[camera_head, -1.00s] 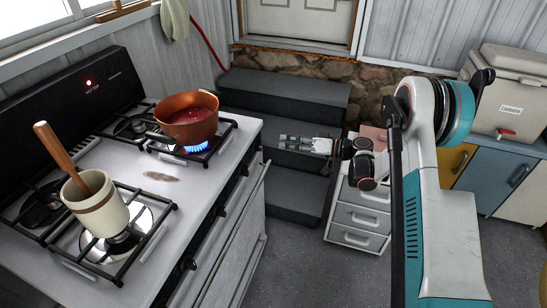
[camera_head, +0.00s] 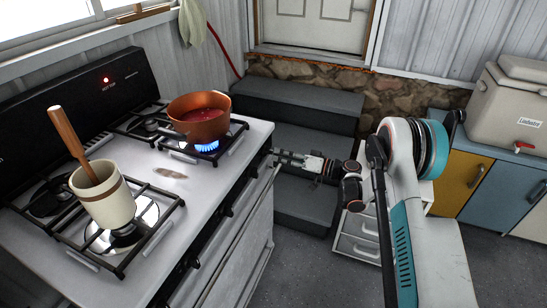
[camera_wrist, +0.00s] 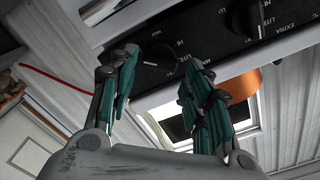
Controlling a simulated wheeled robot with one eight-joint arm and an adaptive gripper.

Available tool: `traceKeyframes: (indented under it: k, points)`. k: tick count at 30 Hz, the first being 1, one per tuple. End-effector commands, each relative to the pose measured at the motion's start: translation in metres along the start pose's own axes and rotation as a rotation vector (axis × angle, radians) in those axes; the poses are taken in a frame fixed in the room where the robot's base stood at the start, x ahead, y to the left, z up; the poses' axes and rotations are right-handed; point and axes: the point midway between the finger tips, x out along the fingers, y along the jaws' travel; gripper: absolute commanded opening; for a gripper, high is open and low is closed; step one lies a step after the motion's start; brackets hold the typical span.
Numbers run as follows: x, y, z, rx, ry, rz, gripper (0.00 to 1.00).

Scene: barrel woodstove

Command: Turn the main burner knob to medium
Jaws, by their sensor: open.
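The stove's dark control panel (camera_wrist: 215,32) with white lettering crosses the top of the wrist view. A black knob (camera_wrist: 162,54) with a pale pointer line shows between my gripper's (camera_wrist: 157,62) two teal fingers. The fingers are apart with nothing held; contact with the knob cannot be told. A second black knob (camera_wrist: 243,17) is to the right. In the head view my gripper (camera_head: 277,158) is at the far end of the stove's front edge. An orange pot (camera_head: 199,117) with red contents sits over a lit blue flame (camera_head: 207,147) on the stove top (camera_head: 205,180).
A cream crock (camera_head: 107,201) with a wooden handle stands on the near burner. Dark steps (camera_head: 290,105) lie behind my gripper, with white drawers (camera_head: 357,232) to the right. A cooler (camera_head: 507,100) sits on coloured cabinets. The oven handle (camera_head: 240,225) runs along the stove front.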

Motion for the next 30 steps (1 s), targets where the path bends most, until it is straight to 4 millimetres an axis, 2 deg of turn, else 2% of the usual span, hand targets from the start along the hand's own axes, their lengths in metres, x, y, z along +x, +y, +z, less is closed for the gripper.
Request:
traceKeyframes:
  k: [3, 7, 19, 24, 30]
  points:
    - [0.019, 0.001, 0.002, 0.0, -0.001, -0.001, 0.45]
    - [0.031, 0.001, 0.001, 0.0, 0.0, 0.0, 0.45]
    - [0.038, 0.0, -0.001, 0.0, 0.0, 0.001, 0.45]
    - [0.038, 0.0, -0.001, 0.0, 0.0, 0.001, 0.12]
    - [0.038, 0.0, -0.001, 0.004, 0.0, 0.001, 0.13]
